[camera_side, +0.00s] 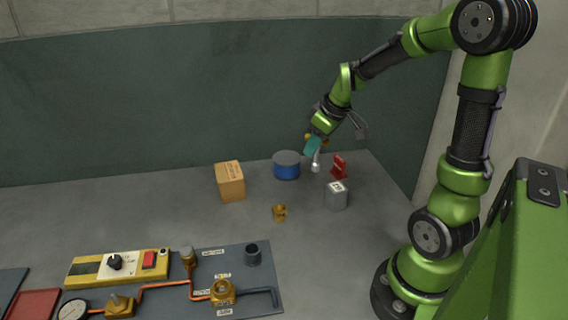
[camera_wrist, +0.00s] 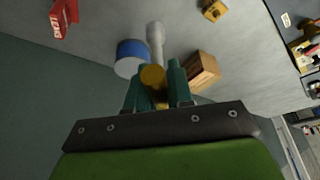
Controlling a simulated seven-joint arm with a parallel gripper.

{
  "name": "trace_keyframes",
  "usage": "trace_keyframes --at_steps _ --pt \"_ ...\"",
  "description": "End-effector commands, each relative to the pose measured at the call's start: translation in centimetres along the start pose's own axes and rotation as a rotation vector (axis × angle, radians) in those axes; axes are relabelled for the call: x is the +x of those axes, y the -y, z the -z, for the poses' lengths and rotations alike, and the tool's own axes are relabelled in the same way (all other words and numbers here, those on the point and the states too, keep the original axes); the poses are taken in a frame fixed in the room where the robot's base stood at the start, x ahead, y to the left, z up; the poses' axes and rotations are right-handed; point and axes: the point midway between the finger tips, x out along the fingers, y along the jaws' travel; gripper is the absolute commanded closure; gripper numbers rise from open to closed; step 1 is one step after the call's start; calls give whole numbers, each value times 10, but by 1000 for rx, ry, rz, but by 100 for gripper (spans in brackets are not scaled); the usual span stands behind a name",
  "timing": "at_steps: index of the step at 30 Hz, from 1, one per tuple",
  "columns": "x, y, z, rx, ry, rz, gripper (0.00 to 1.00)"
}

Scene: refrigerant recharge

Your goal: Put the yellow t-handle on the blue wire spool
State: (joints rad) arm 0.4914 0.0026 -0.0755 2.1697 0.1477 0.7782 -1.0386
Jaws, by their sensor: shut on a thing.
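My gripper (camera_side: 312,146) has teal fingers and is shut on the yellow t-handle (camera_wrist: 153,76), with the yellow part between the fingers. A pale grey shaft (camera_side: 316,162) points down from the grip; it also shows in the wrist view. The blue wire spool (camera_side: 286,170) stands on the bench just left of the held handle, with a grey top. In the wrist view the spool (camera_wrist: 131,60) is just left of the shaft, partly behind the fingers. The handle appears beside the spool, not over it. Whether the shaft's tip touches the bench is hard to tell.
A cardboard box (camera_side: 230,182) stands left of the spool. A red object (camera_side: 339,166) and a grey box (camera_side: 336,195) are at the right. A brass fitting (camera_side: 279,212) lies in front. A manifold board (camera_side: 262,292) sits at the front left; the bench between is clear.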

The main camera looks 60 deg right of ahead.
Motion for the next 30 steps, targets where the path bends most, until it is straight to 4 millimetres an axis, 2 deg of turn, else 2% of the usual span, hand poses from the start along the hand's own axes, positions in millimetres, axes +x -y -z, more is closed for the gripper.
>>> trace_keyframes --at_steps 2,5,15,18,28,30 --pt "1 -9 2 21 0 -9 100" --pt "9 -18 16 28 0 -11 100" --pt "48 -60 87 25 0 -10 100" --pt "56 -70 102 25 -1 -10 100" --pt "67 -82 123 25 -2 -11 100" --pt "77 -82 118 27 3 -7 100"
